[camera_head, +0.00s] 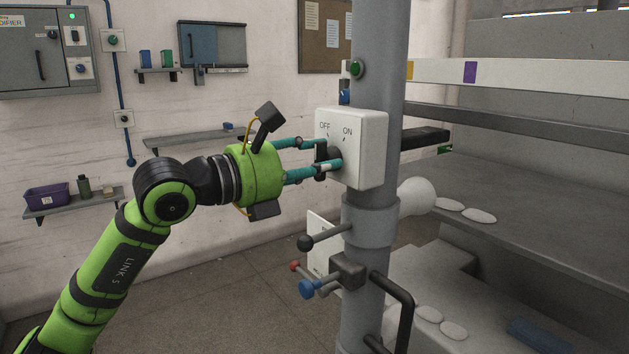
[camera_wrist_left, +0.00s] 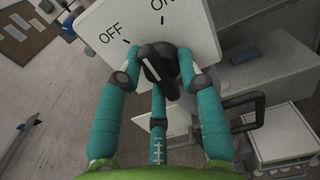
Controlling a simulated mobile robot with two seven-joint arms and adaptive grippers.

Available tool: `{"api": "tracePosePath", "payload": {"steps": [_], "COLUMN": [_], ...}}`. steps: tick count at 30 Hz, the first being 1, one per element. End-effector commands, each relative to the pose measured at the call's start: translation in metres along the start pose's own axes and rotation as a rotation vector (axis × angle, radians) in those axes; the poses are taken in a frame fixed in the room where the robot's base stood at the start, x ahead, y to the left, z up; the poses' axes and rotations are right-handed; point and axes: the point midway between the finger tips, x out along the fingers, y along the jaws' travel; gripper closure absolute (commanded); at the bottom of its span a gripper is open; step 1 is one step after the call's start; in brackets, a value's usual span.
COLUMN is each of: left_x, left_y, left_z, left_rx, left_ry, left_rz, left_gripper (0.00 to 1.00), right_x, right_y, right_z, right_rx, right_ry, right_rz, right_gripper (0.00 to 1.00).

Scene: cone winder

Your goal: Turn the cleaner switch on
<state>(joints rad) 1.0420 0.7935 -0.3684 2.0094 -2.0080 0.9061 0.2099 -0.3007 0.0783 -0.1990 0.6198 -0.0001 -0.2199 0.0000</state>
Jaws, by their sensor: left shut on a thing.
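The cleaner switch is a white box (camera_head: 372,150) on a grey vertical pole, marked OFF on the left and ON on the right. Its black knob (camera_head: 335,154) is partly hidden by my fingers in the head view. My left gripper (camera_head: 328,160) reaches it from the left and is shut on the knob. In the left wrist view the teal fingers (camera_wrist_left: 160,72) close around the black knob (camera_wrist_left: 152,50) below the labels on the box (camera_wrist_left: 190,25). The knob's white line leans up and left, toward the OFF side. My right gripper is not in view.
The grey pole (camera_head: 376,222) carries a green button (camera_head: 356,69) above the box and knobbed levers below, including a blue knob (camera_head: 307,289). Grey machine shelves (camera_head: 540,200) stand to the right. Wall shelves and a control cabinet (camera_head: 48,50) are behind. The floor at left is open.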

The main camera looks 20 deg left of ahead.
Motion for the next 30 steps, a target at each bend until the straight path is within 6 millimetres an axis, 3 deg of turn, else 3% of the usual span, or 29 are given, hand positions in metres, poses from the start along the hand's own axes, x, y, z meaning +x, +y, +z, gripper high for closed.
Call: {"api": "tracePosePath", "payload": {"steps": [3, 12, 30], "left_x": [-0.001, -0.001, -0.001], "left_y": [0.000, -0.001, -0.002], "left_z": [0.001, 0.002, 0.004], "left_rx": [0.111, 0.341, 0.507], "left_ry": [-0.014, -0.013, -0.012], "left_rz": [0.002, 0.003, 0.002], "left_gripper": [0.96, 0.96, 0.96], "right_x": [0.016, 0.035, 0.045], "right_y": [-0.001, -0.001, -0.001], "right_z": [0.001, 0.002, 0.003], "right_rx": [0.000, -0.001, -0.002], "right_ry": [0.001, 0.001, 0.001], "right_rz": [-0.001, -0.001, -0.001], "right_gripper": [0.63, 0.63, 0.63]}}
